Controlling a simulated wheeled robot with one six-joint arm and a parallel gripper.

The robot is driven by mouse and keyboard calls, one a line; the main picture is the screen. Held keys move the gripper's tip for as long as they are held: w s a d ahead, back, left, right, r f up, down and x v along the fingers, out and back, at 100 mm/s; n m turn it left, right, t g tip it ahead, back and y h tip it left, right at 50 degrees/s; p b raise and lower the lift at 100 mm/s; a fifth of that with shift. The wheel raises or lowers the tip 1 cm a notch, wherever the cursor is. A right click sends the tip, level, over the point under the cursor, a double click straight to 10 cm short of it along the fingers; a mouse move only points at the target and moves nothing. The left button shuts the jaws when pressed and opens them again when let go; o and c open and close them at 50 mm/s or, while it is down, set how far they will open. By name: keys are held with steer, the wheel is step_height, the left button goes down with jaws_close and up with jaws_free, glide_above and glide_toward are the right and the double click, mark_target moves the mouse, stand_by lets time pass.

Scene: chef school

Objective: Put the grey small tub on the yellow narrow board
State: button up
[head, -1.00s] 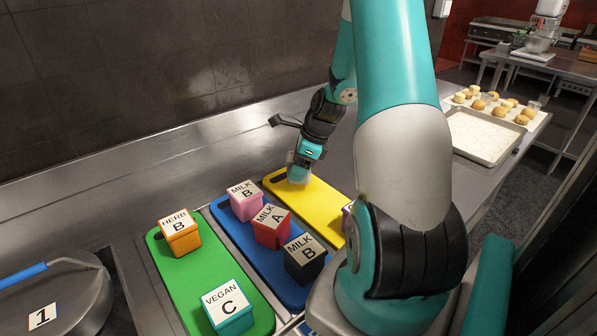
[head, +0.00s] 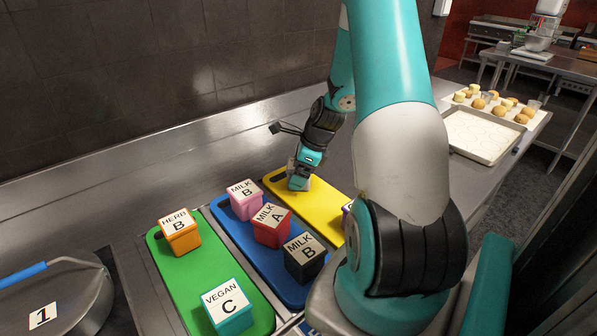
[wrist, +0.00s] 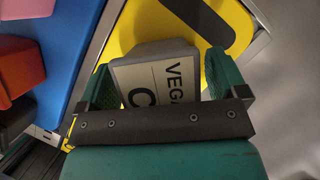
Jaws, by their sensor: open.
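The grey small tub (wrist: 152,48) has a white label reading VEGA and C, partly hidden by my gripper (wrist: 160,82). In the wrist view it sits between my two green fingers, which are apart on either side of it. In the head view the tub (head: 299,184) is at the far end of the yellow narrow board (head: 322,205), low at the board's surface. My gripper is open around it. Whether the fingers touch its sides I cannot tell. My arm hides the board's near end.
A blue board (head: 243,238) beside it holds pink (head: 246,207), red (head: 271,234) and black (head: 304,265) tubs. A green board (head: 188,270) holds orange (head: 181,240) and teal (head: 232,318) tubs. A purple tub (head: 346,209), mostly hidden, stands on the yellow board's near part.

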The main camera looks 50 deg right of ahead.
steer(key=v, duration=1.2)
steer(key=w+a+r+n+g+y, duration=0.1)
steer(key=w+a+r+n, duration=0.15)
steer(key=a+n, duration=0.7)
steer(key=w+a+r+n, duration=0.1)
steer(key=a+r+n, duration=0.2)
steer(key=a+n, duration=0.7)
steer(key=s+a+r+n+g, duration=0.1)
steer(key=s+a+n, duration=0.6)
steer(key=a, duration=0.3)
steer(key=s+a+r+n+g, duration=0.1)
steer(key=s+a+r+n, duration=0.1)
steer(key=s+a+n, duration=0.5)
steer(key=a+n, duration=0.3)
steer(key=a, duration=0.1)
steer(key=shift+s+r+g+y, duration=0.15)
steer(key=shift+s+g+y, duration=0.25)
